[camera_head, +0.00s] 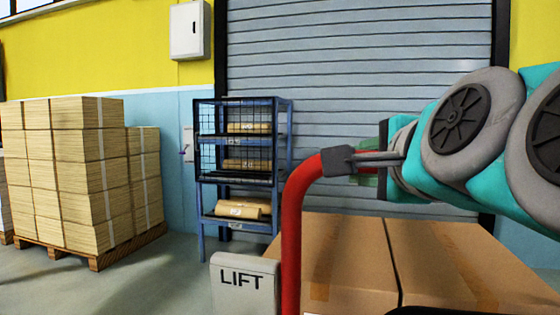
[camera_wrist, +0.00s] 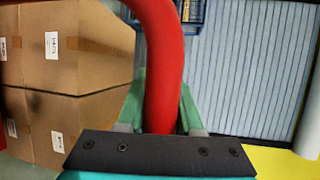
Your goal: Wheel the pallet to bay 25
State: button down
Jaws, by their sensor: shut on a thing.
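My gripper (camera_head: 372,162) is shut on the red handle (camera_head: 292,240) of a pallet truck, at the dark grip near the top of its bend. In the wrist view the green fingers of my gripper (camera_wrist: 163,108) stand on both sides of the red handle (camera_wrist: 164,60). A grey box marked LIFT (camera_head: 243,285) is beside the handle. Large brown cartons (camera_head: 350,255) are just beyond the handle; the wrist view shows cartons (camera_wrist: 80,50) stacked with white labels. The pallet under them is hidden. No bay number shows.
A stack of tan cartons (camera_head: 85,175) stands on a wooden pallet (camera_head: 95,258) at the left. A blue mesh rack (camera_head: 200,225) with brown parcels stands by the wall. A grey roller shutter (camera_head: 350,80) closes the back. Grey floor (camera_head: 160,285) is clear at front left.

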jog(key=c, duration=1)
grip_release()
jog(key=shift+w+d+f, duration=0.1)
jog(key=shift+w+f, duration=0.1)
jog(key=shift+f, duration=0.15)
jog(key=o, duration=0.4)
jog(key=shift+r, duration=0.35)
jog(key=shift+s, duration=0.15)
jog(key=v, duration=0.7)
jog(key=shift+s, duration=0.3)
